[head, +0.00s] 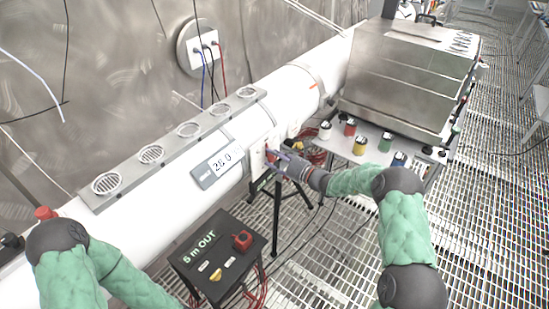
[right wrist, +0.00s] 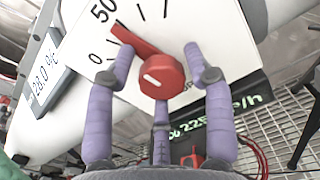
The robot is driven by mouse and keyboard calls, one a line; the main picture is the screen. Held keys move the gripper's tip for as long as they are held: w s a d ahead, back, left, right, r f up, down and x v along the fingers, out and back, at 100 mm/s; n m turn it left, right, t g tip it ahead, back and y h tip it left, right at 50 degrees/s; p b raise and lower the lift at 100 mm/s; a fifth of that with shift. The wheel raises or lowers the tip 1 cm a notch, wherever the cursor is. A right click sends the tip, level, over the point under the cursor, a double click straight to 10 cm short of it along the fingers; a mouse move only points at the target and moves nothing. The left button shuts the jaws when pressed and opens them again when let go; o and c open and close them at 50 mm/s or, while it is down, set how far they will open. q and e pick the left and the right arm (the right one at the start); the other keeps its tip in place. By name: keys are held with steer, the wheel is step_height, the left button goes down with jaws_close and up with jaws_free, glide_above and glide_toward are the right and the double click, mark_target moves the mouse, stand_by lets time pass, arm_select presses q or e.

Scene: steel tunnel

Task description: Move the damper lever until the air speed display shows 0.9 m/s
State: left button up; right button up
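The damper lever is a red pointer with a round hub (right wrist: 162,78) on a white dial plate (right wrist: 215,25) with scale marks, 0 and 50 among them. The lever tilts up and left, its tip between 0 and 50. In the head view the lever is mostly hidden by my right gripper (head: 278,160). In the right wrist view my right gripper (right wrist: 158,60) is open, its purple fingers spread around the lever. The left finger is close to the lever arm; I cannot tell if they touch. No air speed in m/s is readable. My left gripper is out of view.
Green digits (right wrist: 245,102) are partly hidden behind a finger. A black box (head: 215,262) with a red button stands below. Several jars stand on the table (head: 340,146) at right.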

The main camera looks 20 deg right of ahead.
steer(key=c, duration=0.6)
steer(key=shift+n+b, duration=0.9)
steer(key=shift+n, duration=0.1)
steer(key=shift+r+n+b, duration=0.2)
steer(key=shift+n+b, duration=0.3)
steer(key=shift+n, duration=0.2)
steer(key=shift+w, duration=0.1)
steer(key=shift+r, duration=0.1)
steer(key=o, duration=1.2)
steer(key=shift+c, duration=0.2)
steer(key=shift+f, duration=0.2)
